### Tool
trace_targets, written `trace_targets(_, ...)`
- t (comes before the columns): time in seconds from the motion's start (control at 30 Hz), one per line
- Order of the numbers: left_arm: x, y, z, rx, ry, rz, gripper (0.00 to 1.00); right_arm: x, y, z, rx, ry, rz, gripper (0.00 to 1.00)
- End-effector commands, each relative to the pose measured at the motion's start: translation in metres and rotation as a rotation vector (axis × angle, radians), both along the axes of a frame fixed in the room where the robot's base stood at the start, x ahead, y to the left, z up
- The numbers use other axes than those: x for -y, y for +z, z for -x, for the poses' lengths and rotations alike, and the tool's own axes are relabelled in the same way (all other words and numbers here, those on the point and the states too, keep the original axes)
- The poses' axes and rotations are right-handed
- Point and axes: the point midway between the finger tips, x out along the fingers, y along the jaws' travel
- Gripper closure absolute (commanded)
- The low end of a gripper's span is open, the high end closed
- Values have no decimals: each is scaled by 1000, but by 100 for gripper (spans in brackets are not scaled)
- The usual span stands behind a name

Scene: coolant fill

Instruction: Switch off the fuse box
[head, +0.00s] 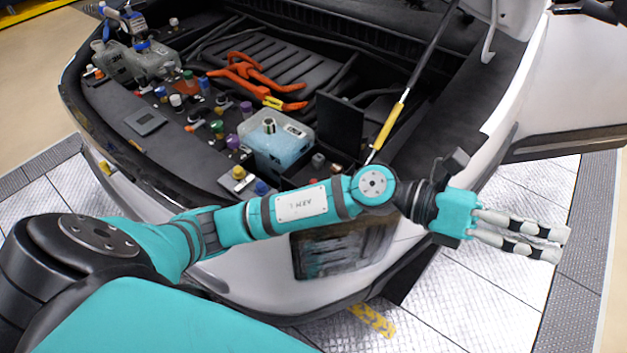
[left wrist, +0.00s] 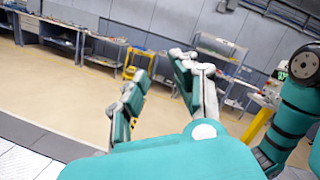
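The open engine bay of a white car is in the head view. A black upright panel (head: 340,124) stands in it, right of the pale blue tank (head: 280,150). It may be the raised lid of the fuse box, but I cannot tell for sure. No switch can be made out on it. My left arm crosses in front of the car's front edge. My left gripper (head: 563,246) is beyond the bay's right front corner, pointing right, away from the panel. Its fingers are apart and empty, as the left wrist view (left wrist: 160,65) also shows. My right gripper is in neither view.
Several coloured caps and knobs line the bay's front ledge, near orange cables (head: 255,80). A prop rod with a yellow sleeve (head: 390,125) rises right of the panel. The left wrist view shows open floor, workbenches and a yellow step stool (left wrist: 138,64).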

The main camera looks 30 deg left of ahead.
Motion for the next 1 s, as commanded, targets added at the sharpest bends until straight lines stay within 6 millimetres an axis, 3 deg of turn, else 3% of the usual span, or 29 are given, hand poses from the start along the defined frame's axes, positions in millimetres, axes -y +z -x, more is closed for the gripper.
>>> trace_targets(0.07,3,-41,8,196,-115,-253,72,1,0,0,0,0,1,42)
trace_targets(0.17,-20,-99,3,396,-254,-586,72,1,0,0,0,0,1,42)
trace_targets(0.27,-72,-148,-19,541,-381,-942,72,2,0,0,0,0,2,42)
trace_targets(0.33,-123,-169,-43,602,-458,-1197,72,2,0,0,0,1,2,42)
trace_targets(0.4,-179,-175,-66,622,-523,-1442,72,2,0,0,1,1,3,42)
trace_targets(0.5,-252,-165,-91,594,-591,-1736,72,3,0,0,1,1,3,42)
trace_targets(0.6,-304,-146,-104,534,-634,-1941,72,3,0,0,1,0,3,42)
trace_targets(0.7,-333,-132,-109,484,-654,-2055,72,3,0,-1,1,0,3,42)
trace_targets(0.8,-344,-129,-110,461,-663,-2096,72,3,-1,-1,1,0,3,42)
trace_targets(1.0,-353,-152,-109,455,-668,-2093,72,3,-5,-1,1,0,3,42)
